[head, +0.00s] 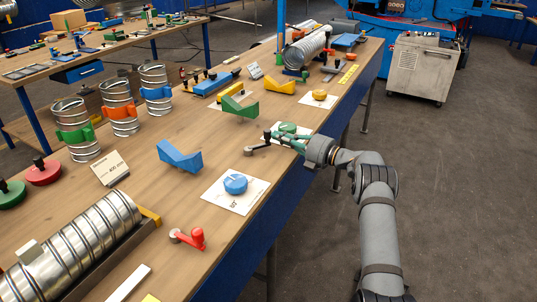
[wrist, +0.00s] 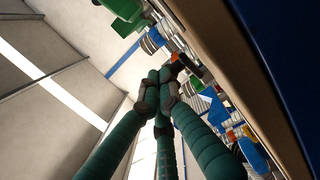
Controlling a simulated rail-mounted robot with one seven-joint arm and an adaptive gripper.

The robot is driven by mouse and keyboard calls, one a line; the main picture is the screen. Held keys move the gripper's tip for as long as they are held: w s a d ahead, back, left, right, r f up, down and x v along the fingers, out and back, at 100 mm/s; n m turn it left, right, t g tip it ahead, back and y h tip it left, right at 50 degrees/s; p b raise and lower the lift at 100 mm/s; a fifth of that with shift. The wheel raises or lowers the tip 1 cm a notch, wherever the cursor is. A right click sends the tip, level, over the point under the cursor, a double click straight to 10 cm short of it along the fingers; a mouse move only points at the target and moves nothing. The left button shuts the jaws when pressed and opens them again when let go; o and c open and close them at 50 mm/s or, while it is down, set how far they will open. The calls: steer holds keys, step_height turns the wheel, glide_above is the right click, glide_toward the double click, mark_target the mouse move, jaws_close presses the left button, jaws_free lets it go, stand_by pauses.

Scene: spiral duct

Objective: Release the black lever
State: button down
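The black lever (head: 257,148) lies on the wooden table near its right edge, with a grey hub and a dark upright knob at its right end. My gripper (head: 270,135) reaches in from the right, with its green fingers level and their tips at the knob. In the wrist view my gripper (wrist: 160,82) shows three green fingers drawn together at the dark tips. They appear closed around the knob, which they mostly hide.
A green dial (head: 288,127) on a white card sits just behind my fingers. A blue dial (head: 236,183) on its card and a red lever (head: 190,238) stand nearer. A blue V-block (head: 180,157) and a green V-block (head: 240,109) stand to the left. Open floor lies right of the table.

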steer(key=shift+w, duration=0.1)
stand_by(0.6)
steer(key=shift+s+d+r+p, duration=0.1)
steer(key=shift+s+d+p, duration=0.3)
steer(key=shift+p, duration=0.05)
steer(key=shift+s+d+r+p, duration=0.2)
steer(key=shift+s+d+p, duration=0.8)
steer(key=shift+s, duration=0.2)
steer(key=s+d+b, duration=0.1)
steer(key=d+b, duration=0.2)
steer(key=d, duration=0.6)
steer(key=shift+s+d+f, duration=0.15)
steer(key=shift+d+f, duration=0.15)
